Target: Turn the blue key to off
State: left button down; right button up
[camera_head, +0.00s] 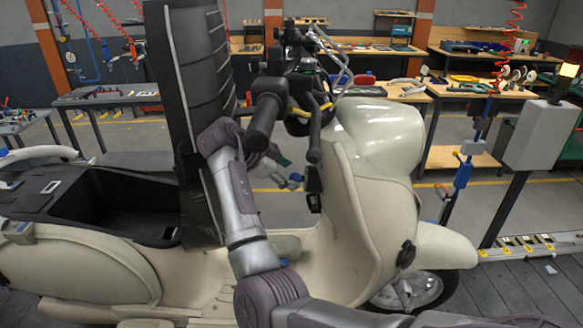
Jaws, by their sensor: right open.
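A cream scooter (378,150) stands across the middle of the view, its seat (190,70) raised upright. A small blue piece (296,178), which looks like the blue key, shows below the handlebar on the inner side of the front shield. Its turn position is too small to read. My right arm reaches up from the lower right, and its wrist bends toward the handlebar. My right gripper (276,168) is open beside the blue piece, to its left. I cannot tell whether they touch; the wrist partly hides the fingers. My left gripper is not in view.
The black handlebar grip (264,122) and lever hang close above my right gripper. The open storage bin (125,205) lies left of the raised seat. A grey box (541,134) on a post stands at right. Workbenches with tools line the back.

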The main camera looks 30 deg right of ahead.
jog(key=shift+x, duration=0.95)
jog(key=c, duration=1)
jog(key=p, duration=0.2)
jog(key=shift+r+n+g+y+p, duration=0.25)
jog(key=shift+n+g+y+p, duration=0.05)
jog(key=shift+g+y+p, duration=0.1)
jog(key=shift+c, duration=0.2)
jog(key=shift+d+n+g+p, duration=0.1)
jog(key=shift+n+g+p, duration=0.2)
jog(key=shift+p, duration=0.2)
jog(key=shift+f+y, duration=0.2)
jog(key=shift+y, duration=0.2)
